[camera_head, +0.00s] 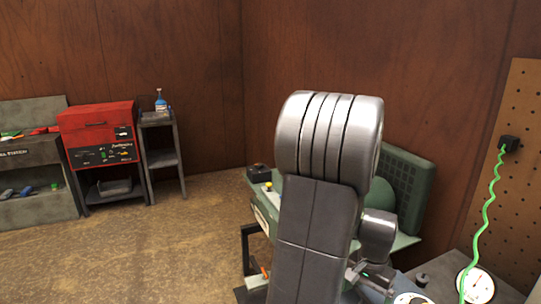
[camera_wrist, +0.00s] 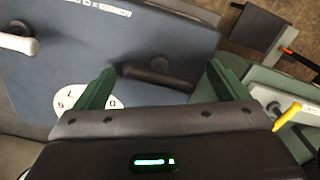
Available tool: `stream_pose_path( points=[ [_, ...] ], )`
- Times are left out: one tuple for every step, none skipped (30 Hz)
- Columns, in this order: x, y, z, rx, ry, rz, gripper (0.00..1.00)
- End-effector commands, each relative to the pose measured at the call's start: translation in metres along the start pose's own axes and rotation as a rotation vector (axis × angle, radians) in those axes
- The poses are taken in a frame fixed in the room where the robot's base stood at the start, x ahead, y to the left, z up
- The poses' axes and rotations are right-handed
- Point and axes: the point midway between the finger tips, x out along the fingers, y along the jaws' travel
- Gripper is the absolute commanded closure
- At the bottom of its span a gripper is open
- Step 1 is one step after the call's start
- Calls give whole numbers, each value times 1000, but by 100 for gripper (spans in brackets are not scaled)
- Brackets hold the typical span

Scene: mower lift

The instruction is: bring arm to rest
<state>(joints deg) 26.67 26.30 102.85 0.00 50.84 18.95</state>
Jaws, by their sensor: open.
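My gripper (camera_wrist: 162,67) is open in the wrist view, with its two green fingers spread wide. I see nothing held between them. Beyond the gap is a blue-grey panel (camera_wrist: 85,62) with a dark lever handle (camera_wrist: 160,74) and a white oval plate (camera_wrist: 88,101) bearing letters. The handle appears between the fingers; I cannot tell how far off it is or whether anything touches. In the head view my arm (camera_head: 318,215) rises in the middle, bent at a large silver joint, and hides much of what is behind it. My gripper is not clear there.
A green machine (camera_head: 405,190) stands behind my arm. A pegboard (camera_head: 515,150) with a green cable (camera_head: 484,215) and a round gauge (camera_head: 477,284) are at right. A red tool cabinet (camera_head: 98,122) and small stand (camera_head: 161,150) are at the back left. The left floor is open.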

Motion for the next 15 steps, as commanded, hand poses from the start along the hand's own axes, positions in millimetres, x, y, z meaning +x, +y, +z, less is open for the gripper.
stream_pose_path(
  points=[
    [0, 0, 0, -38, 0, 0, 6],
    [0, 0, 0, -62, 0, 0, 6],
    [0, 0, 0, -94, 0, 0, 6],
    [0, 0, 0, -118, 0, 0, 6],
    [0, 0, 0, -142, 0, 0, 6],
    [0, 0, 0, -174, 0, 0, 6],
    [0, 0, 0, -199, 0, 0, 6],
    [0, 0, 0, -223, 0, 0, 6],
    [0, 0, 0, -255, 0, 0, 6],
    [0, 0, 0, -279, 0, 0, 6],
    [0, 0, 0, -303, 0, 0, 6],
    [0, 0, 0, -335, 0, 0, 6],
    [0, 0, 0, -360, 0, 0, 6],
    [0, 0, 0, -384, 0, 0, 6],
    [0, 0, 0, -416, 0, 0, 6]
  ],
)
